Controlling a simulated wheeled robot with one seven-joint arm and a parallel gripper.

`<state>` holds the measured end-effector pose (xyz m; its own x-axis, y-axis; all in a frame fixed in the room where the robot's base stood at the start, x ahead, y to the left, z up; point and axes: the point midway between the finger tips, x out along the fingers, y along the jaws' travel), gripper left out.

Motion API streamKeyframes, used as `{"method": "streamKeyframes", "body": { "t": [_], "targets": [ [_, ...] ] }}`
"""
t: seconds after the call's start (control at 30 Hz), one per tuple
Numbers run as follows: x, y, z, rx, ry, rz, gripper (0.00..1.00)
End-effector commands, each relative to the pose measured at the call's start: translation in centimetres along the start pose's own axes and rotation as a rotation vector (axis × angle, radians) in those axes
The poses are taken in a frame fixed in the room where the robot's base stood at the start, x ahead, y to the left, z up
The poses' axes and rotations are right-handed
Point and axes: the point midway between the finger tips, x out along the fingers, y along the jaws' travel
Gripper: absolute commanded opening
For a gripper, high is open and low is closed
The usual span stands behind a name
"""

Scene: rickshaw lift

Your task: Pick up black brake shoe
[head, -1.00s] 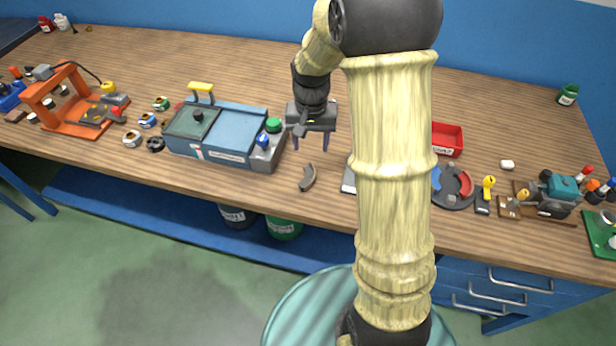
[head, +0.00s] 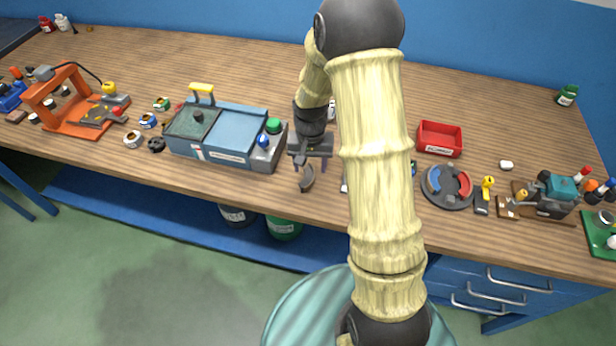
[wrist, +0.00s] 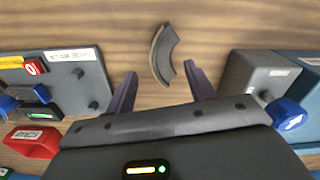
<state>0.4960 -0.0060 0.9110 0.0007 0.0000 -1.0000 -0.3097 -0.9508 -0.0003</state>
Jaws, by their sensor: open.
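The black brake shoe (head: 307,180) is a dark curved piece lying flat on the wooden workbench near its front edge. In the wrist view the brake shoe (wrist: 163,54) lies just beyond and between my gripper's fingers, apart from both. My gripper (head: 309,166) is open and empty, pointing down above the bench just behind the shoe. Its two purple fingers also show in the wrist view (wrist: 160,82), spread on either side of the shoe's near end.
A blue machine (head: 228,137) with a grey end block stands close left of my gripper. A labelled grey plate (wrist: 72,72) lies on the other side. A red bin (head: 439,140) and a round drum with red and blue shoes (head: 447,187) stand farther right. Bare wood surrounds the shoe.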

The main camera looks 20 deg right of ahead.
Motion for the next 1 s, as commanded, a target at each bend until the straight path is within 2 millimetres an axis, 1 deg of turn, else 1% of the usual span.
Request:
{"method": "streamKeyframes", "body": {
  "t": [0.2,0.3,0.83,0.87,0.9,0.97,1.0],
  "targets": [
    [3.0,-0.1,-0.2,-0.001,-0.004,0.001,0.54],
    [3.8,-0.1,-0.2,-0.001,-0.001,0.000,0.54],
    [3.8,-0.1,-0.2,-0.001,0.000,0.000,0.54],
    [3.8,-0.1,-0.2,-0.001,0.000,0.000,0.50],
    [3.8,-0.1,-0.2,-0.001,0.000,0.000,0.42],
    [3.8,-0.1,-0.2,-0.001,0.000,0.000,0.31],
    [3.8,-0.1,-0.2,-0.001,0.000,0.000,0.23]
  ]
}}
